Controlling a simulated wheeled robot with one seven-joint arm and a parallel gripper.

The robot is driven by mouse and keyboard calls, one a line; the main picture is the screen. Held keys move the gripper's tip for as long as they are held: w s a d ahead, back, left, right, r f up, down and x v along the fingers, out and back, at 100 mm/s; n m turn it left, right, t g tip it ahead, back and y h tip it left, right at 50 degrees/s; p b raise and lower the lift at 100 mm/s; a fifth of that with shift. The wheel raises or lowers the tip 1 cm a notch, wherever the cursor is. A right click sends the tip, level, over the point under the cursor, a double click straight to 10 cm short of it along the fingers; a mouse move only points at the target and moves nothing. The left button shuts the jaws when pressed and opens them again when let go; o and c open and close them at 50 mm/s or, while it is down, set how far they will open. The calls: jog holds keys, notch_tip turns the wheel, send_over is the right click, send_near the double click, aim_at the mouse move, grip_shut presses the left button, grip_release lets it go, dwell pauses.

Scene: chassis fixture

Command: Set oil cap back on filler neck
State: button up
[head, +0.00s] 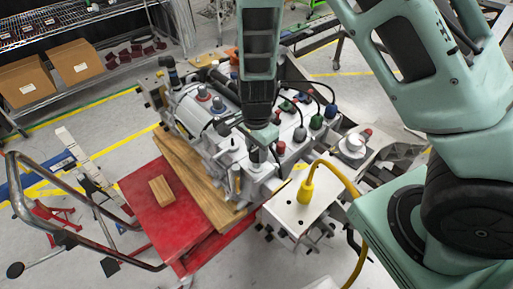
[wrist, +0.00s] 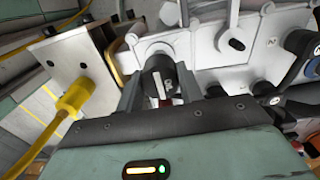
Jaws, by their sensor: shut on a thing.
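My gripper (head: 259,148) points down over the front part of the grey engine-like assembly (head: 205,108). In the wrist view its two fingers (wrist: 160,92) are closed on a dark round cap (wrist: 158,62), which I take as the oil cap. The cap sits between the fingertips, right at the pale housing (wrist: 200,45). The filler neck is not clearly visible; the cap and fingers cover the spot beneath. I cannot tell whether the cap touches the neck.
A yellow cable plug (head: 306,190) stands on a white box (head: 292,212) to the right, also in the wrist view (wrist: 75,100). Several colored caps and black hoses rise behind the gripper. A red cart (head: 165,230) holds a wooden block (head: 161,190).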

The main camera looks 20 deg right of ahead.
jog(key=shift+f, duration=0.1)
jog(key=shift+f+b, duration=0.9)
jog(key=shift+f, duration=0.2)
jog(key=shift+f+b, duration=0.4)
jog(key=shift+f, duration=0.15)
jog(key=o, duration=1.2)
jog(key=shift+o, duration=0.2)
jog(key=shift+r, duration=0.2)
notch_tip(320, 180, up, 6)
jog(key=p, duration=0.6)
jog(key=shift+p, duration=0.3)
jog(key=shift+f, duration=0.1)
